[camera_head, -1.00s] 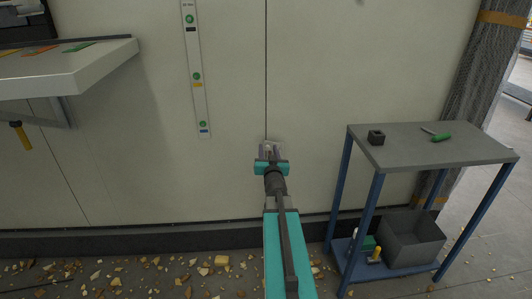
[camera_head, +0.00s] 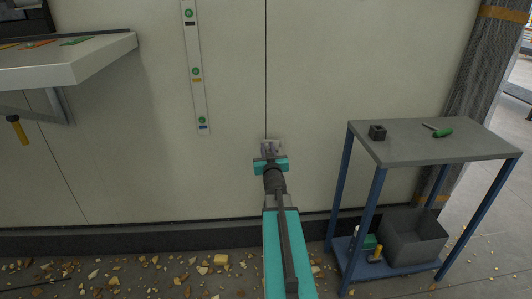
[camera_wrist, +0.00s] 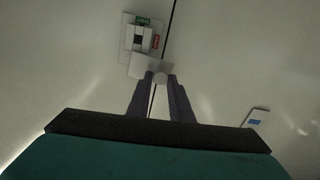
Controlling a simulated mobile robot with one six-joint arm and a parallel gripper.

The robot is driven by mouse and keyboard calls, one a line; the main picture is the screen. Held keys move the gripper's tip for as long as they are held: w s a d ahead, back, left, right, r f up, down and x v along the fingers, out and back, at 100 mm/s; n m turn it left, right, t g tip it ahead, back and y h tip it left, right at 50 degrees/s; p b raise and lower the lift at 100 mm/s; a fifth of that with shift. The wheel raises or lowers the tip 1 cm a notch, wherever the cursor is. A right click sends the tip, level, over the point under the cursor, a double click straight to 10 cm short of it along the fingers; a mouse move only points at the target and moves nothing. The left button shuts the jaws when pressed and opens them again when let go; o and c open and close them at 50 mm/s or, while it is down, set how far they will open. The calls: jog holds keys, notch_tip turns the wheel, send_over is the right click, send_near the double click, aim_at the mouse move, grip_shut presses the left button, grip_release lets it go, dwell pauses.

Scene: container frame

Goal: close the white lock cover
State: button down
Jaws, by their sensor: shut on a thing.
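The white lock cover (camera_wrist: 142,66) is a small pale flap on the wall, tilted, at the lower edge of a small lock plate (camera_wrist: 127,40) with a green and a red label. My gripper (camera_wrist: 160,82) reaches up to it from below, its two dark fingers shut on a small pale piece at the cover's right side. In the head view, the lock (camera_head: 273,143) is a small light patch beside the wall seam, with my gripper (camera_head: 270,153) right at it. The fingertips and the gripped piece are too small there to make out.
A blue-legged table (camera_head: 440,145) with a dark block and a green-handled tool stands at right, a grey bin (camera_head: 412,238) on its lower shelf. A white shelf (camera_head: 75,62) juts out at upper left. Debris covers the floor.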

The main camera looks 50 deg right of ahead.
jog(key=s+d+f+n+b, duration=0.1)
jog(key=n+b, duration=0.3)
jog(key=n, duration=0.5)
jog(key=s+d+f+n+b, duration=0.2)
jog(key=f+n+b, duration=0.2)
jog(key=n, duration=0.6)
jog(key=shift+d+f+b, duration=0.3)
jog(key=shift+b, duration=0.35)
jog(key=shift+d+n, duration=0.1)
jog(key=shift+n, duration=0.2)
jog(key=c, duration=1.7)
grip_release()
jog(key=shift+o, duration=0.6)
jog(key=shift+a, duration=0.25)
